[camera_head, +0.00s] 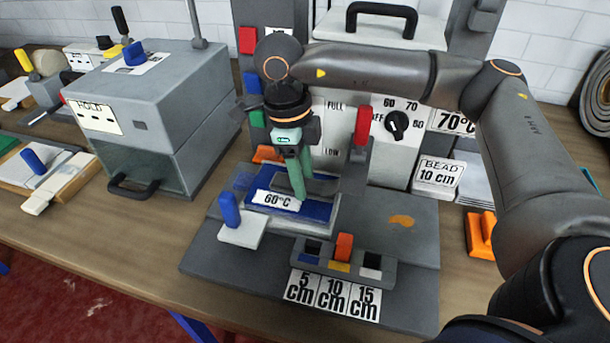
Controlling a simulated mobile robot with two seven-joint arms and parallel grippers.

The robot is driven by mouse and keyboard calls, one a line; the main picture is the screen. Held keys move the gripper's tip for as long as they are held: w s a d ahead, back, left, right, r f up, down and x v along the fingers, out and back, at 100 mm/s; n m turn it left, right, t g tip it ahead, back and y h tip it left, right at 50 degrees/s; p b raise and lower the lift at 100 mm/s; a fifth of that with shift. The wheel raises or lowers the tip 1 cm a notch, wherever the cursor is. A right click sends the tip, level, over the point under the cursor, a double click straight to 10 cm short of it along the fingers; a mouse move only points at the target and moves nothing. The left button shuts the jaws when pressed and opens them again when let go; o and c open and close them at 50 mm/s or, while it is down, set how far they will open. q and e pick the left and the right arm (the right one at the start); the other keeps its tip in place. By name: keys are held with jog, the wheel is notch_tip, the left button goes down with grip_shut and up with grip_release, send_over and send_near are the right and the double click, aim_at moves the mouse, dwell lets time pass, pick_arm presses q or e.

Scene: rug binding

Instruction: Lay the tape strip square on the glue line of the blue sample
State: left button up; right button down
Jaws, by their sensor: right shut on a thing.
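The blue sample (318,212) lies on a pale block on the grey base plate, with a white "60°C" label (268,198) at its front. My right gripper (298,192) reaches down over the sample, its green fingers shut. A dark grey flat piece (322,186) shows at the fingers, over the back of the sample; it appears to be the tape strip in my grip. The fingers partly cover it, and I cannot tell whether it touches the sample or lies square. The glue line cannot be made out. My left gripper is not in view.
A white block with a blue knob (229,209) stands at the sample's left front corner. A slider with an orange knob (344,247) stands in front, by the 5, 10 and 15 cm labels. A grey box (150,100) stands left; an orange blob (401,221) lies right.

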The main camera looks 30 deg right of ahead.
jog(key=shift+w+d+f, duration=0.15)
jog(key=shift+d+f, duration=0.2)
jog(key=shift+f, duration=0.3)
jog(key=shift+c, duration=1.7)
grip_release()
notch_tip(320, 180, up, 12)
jog(key=w+a, duration=0.1)
jog(key=shift+w+r+p, duration=0.15)
jog(key=shift+w+p, duration=0.05)
jog(key=shift+p, duration=0.25)
jog(key=shift+a, duration=0.1)
